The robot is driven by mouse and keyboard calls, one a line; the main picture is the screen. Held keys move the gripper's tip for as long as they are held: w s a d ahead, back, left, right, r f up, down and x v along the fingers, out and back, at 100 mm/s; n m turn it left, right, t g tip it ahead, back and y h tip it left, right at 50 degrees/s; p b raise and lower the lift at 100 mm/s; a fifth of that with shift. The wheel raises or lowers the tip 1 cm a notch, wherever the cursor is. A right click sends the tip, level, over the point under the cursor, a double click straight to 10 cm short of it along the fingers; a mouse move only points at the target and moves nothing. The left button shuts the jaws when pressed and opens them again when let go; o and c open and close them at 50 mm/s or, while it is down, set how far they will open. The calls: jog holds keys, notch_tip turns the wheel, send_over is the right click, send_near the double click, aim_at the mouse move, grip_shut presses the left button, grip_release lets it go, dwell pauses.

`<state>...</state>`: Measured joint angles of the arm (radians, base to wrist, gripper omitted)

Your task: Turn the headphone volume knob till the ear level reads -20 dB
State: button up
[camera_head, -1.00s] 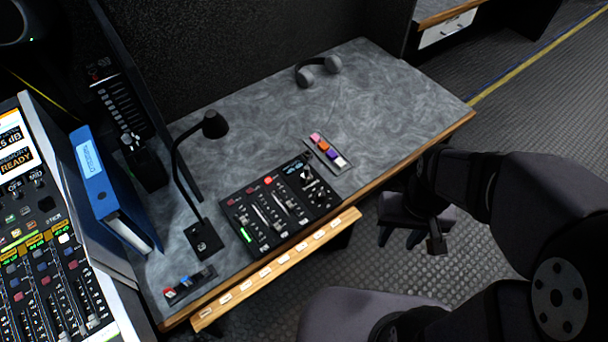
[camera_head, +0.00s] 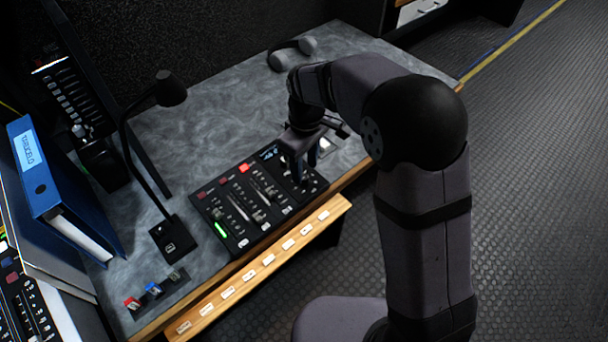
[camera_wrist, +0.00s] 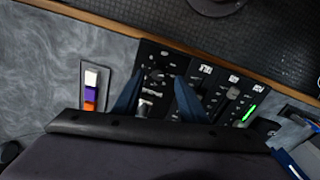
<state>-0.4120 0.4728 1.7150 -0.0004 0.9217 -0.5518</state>
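The black control panel (camera_head: 250,212) lies on the grey desk, with sliders, lit buttons and a knob section at its right end. My gripper (camera_head: 299,172) hangs fingers-down over that right end. In the wrist view my gripper (camera_wrist: 157,88) has its two blue fingers apart, one on each side of the knob section. Small knobs (camera_wrist: 157,74) show between the fingers. I cannot tell which is the headphone volume knob, or whether a finger touches one. A small blue display (camera_head: 269,154) sits at the panel's far edge; its reading is too small to make out.
A black desk lamp (camera_head: 171,90) arches left of the panel. Grey headphones (camera_head: 291,53) lie at the back. A tray of coloured blocks (camera_wrist: 91,88) lies beside the panel. A labelled wooden strip (camera_head: 262,270) runs along the front. A blue binder (camera_head: 50,190) stands at left.

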aim_at(304, 177)
jog(key=r+n, duration=0.1)
jog(key=n, duration=0.1)
jog(key=r+n, duration=0.1)
jog(key=n, duration=0.2)
jog(key=r+n, duration=0.1)
jog(key=n, duration=0.2)
jog(key=shift+w+a+r, duration=0.15)
jog(key=shift+w+r, duration=0.15)
jog(key=shift+w, duration=0.1)
jog(key=shift+s+n, duration=0.1)
jog(key=shift+n, duration=0.9)
jog(key=shift+f, duration=0.15)
jog(key=shift+f, duration=3.55)
grip_shut()
